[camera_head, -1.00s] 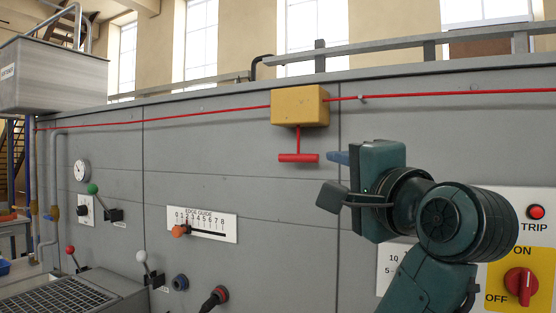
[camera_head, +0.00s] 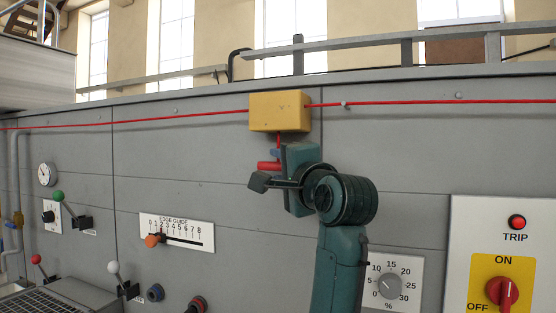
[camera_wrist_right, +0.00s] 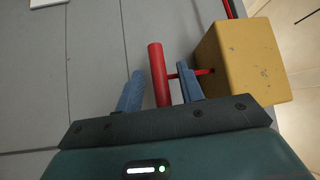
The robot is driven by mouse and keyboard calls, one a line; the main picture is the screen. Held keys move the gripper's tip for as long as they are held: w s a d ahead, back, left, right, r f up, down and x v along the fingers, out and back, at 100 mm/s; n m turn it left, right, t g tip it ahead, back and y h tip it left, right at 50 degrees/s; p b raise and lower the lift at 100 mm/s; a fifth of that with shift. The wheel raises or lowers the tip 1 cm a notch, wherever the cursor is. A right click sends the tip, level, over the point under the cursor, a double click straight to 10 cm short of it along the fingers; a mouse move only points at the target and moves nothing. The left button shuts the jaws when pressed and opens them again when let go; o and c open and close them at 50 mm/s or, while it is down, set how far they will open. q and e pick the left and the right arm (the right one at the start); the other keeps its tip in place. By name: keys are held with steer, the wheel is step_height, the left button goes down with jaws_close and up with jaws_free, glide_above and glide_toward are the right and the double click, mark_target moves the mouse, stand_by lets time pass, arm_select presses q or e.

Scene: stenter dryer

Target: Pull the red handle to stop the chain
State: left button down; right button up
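The red T-shaped handle (camera_head: 267,165) hangs on a short stem below a yellow box (camera_head: 280,111) on the grey machine wall. In the right wrist view the red bar (camera_wrist_right: 158,75) lies between the two blue fingers of my right gripper (camera_wrist_right: 160,92), and the stem passes by the finger nearer the yellow box (camera_wrist_right: 240,60). The fingers are apart, with a gap visible between the bar and the left finger. In the head view my right gripper (camera_head: 268,168) is at the handle and hides part of it. My left gripper is not in view.
A red cord (camera_head: 420,102) runs along the wall through the box. Below are an edge guide scale (camera_head: 178,232), green and white levers (camera_head: 113,268), a percent dial (camera_head: 390,285), a TRIP lamp (camera_head: 517,222) and a red ON/OFF switch (camera_head: 502,291).

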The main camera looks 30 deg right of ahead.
steer(key=shift+w, duration=0.7)
steer(key=shift+c, duration=0.6)
jaws_close()
